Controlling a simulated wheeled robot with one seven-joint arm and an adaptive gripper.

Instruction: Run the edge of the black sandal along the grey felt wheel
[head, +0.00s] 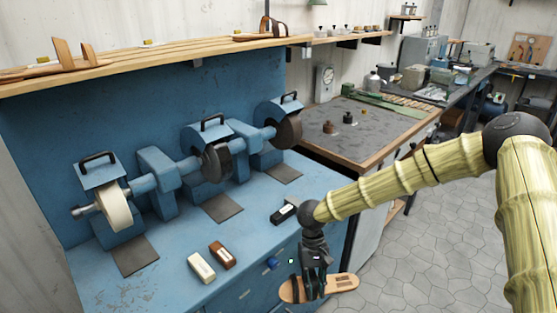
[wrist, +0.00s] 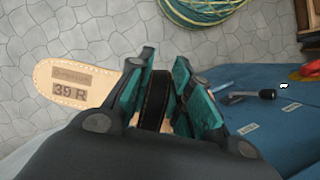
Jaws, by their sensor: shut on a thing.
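The sandal (head: 342,284) has a tan footbed and a black strap. It hangs in my gripper (head: 315,270), in front of the blue bench's front edge and below its top. In the wrist view my gripper (wrist: 157,100) is shut on the black strap, and the sandal's tan footbed (wrist: 60,78) reads "39 R". The bench machine carries three wheels on one shaft: a cream wheel (head: 115,209) at left, a dark grey-brown wheel (head: 216,164) in the middle and a dark brown wheel (head: 290,131) at right. I cannot tell for certain which is grey felt. The sandal is apart from all three.
Blue guards with black handles cover the wheels. A wooden shelf (head: 150,59) runs above. Grey floor (head: 420,250) lies open at right.

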